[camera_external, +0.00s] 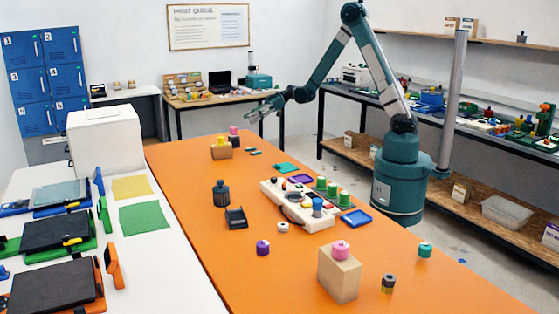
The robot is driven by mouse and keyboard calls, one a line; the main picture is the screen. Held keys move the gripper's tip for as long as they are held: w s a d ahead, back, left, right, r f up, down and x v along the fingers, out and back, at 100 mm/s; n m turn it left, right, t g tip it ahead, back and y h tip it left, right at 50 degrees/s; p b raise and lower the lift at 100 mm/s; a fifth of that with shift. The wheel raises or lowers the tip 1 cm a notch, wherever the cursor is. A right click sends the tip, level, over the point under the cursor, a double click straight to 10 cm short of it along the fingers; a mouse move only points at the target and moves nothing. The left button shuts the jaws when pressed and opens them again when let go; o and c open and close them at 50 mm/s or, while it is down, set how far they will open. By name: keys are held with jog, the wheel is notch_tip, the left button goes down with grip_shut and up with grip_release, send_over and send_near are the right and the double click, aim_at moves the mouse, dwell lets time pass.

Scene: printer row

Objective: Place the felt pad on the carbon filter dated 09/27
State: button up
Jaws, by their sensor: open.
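My gripper (264,108) is open and empty, held in the air over the far end of the orange table (210,262). Small round pieces include a purple one (262,247), a teal one (425,250) and a dark banded one (388,284).
A tan block (338,276) with a pink round piece on top stands near the front. A white panel (292,207) with coloured cylinders sits mid-table, near a dark bottle (221,194) and black holder (236,218). A white table (175,280) with printer-like units adjoins at left.

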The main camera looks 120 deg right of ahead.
jog(key=w+a+r+g+y, duration=0.1)
jog(key=w+a+r, duration=0.2)
jog(key=a, duration=0.6)
jog(key=w+a+r+g, duration=0.15)
jog(key=w+a, duration=0.25)
jog(key=a, duration=0.5)
jog(key=w+a+r+g+y, duration=0.1)
jog(key=w+a+r, duration=0.2)
jog(key=a, duration=0.6)
jog(key=s+a+r+g, duration=0.1)
jog(key=a+r, duration=0.1)
jog(key=a, duration=0.7)
jog(key=s+a+r+g, duration=0.1)
jog(key=s+a+r, duration=0.1)
jog(key=a, duration=0.8)
jog(key=s+a+h, duration=0.2)
jog(key=s+a, duration=1.5)
jog(key=a, duration=0.4)
jog(key=shift+g, duration=0.45)
